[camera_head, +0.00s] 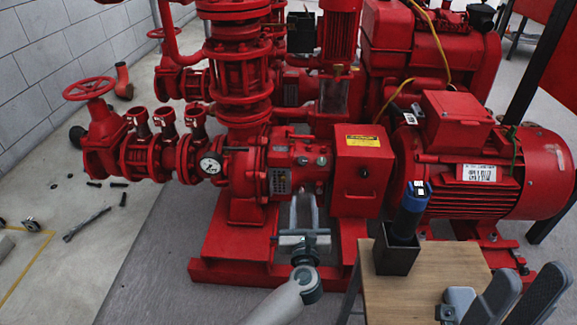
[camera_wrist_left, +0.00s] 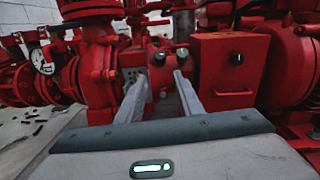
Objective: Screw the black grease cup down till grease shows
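Two small round caps sit side by side on the red pump's bearing housing in the head view. The darker left one (camera_head: 302,160) looks like the black grease cup, but it is too small to be sure; it also shows in the left wrist view (camera_wrist_left: 160,57). The other cap (camera_head: 321,160) is greyer. My left gripper (camera_head: 304,198) is below and in front of the housing. In the wrist view its fingers (camera_wrist_left: 160,78) are apart, with nothing between them, short of the caps. Dark parts at the lower right (camera_head: 497,298) look like my right gripper; its opening is unclear.
A red box (camera_head: 363,180) with a yellow label stands right of the housing, and the red motor (camera_head: 480,165) beyond it. A wooden table (camera_head: 425,285) at the lower right carries a black holder (camera_head: 395,255) with a blue-and-black tool (camera_head: 409,210). A pressure gauge (camera_head: 210,164) is at the left.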

